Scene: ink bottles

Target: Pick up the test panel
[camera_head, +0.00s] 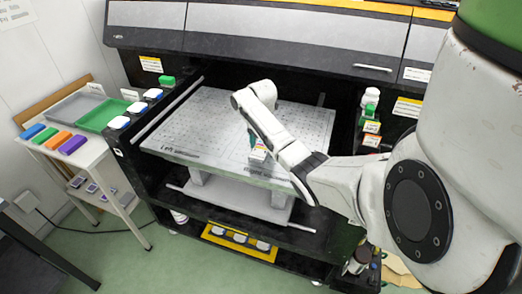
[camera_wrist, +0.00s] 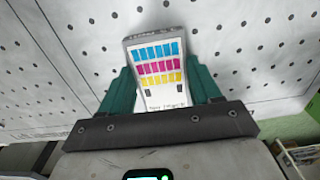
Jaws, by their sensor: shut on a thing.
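The test panel (camera_wrist: 158,62) is a small white card with rows of cyan, magenta and yellow patches and a grey top edge. In the wrist view it stands between the two teal fingers of my gripper (camera_wrist: 160,90), which are shut on its sides. In the head view the panel (camera_head: 259,153) shows small and pale at the gripper (camera_head: 254,145), over the front part of the printer bed (camera_head: 205,117). My arm partly covers that area. I cannot tell whether the panel touches the bed.
A cart at left holds a green tray (camera_head: 103,115), a grey tray (camera_head: 72,107) and blue, orange and purple blocks. White bottles with coloured caps flank the bed at left. A white bottle (camera_head: 371,96) and small boxes (camera_head: 371,127) stand at right. The left bed area is clear.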

